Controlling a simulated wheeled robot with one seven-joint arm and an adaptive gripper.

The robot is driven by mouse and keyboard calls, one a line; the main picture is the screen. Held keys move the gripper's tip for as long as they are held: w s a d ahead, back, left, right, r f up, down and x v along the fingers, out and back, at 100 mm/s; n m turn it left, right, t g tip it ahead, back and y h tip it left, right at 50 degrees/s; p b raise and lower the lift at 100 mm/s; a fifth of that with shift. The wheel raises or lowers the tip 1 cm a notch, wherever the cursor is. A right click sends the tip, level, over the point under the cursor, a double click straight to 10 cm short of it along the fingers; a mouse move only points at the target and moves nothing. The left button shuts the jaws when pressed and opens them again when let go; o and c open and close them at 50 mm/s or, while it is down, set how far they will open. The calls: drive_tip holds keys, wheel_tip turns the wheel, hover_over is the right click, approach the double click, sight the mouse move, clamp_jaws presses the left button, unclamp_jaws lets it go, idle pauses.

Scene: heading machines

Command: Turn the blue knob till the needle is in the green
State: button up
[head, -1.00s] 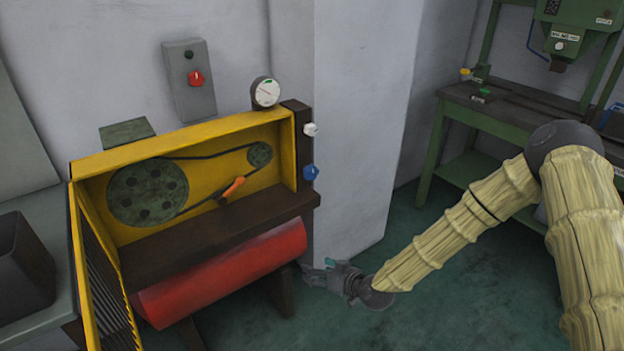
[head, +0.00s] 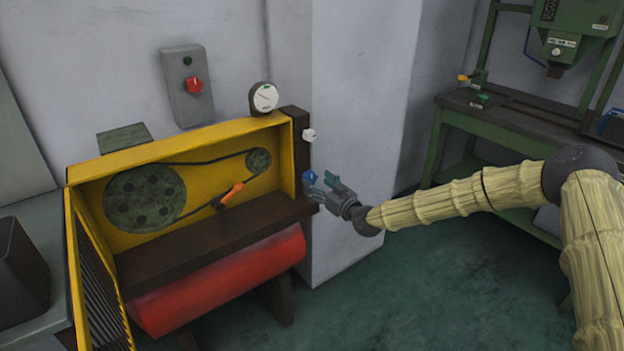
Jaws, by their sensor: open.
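The blue knob (head: 309,178) sits low on the dark post at the right end of the yellow machine. My gripper (head: 320,186) is open, with its fingertips at the knob's right side. One finger overlaps the knob's edge in the picture. I cannot tell whether the fingers touch it or stand around it. The round gauge (head: 265,97) is on top of the machine, with a white face and a thin needle. The needle points to the upper left.
A white knob (head: 308,135) is above the blue one on the same post. An orange handle (head: 231,193) is inside the yellow housing (head: 170,145), near the belt. A red cylinder (head: 220,278) is below. A wall box with a red switch (head: 194,85) is behind. Open floor lies at right.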

sight(312, 179)
drive_tip(key=shift+x, duration=1.95)
drive_tip(key=c, duration=1)
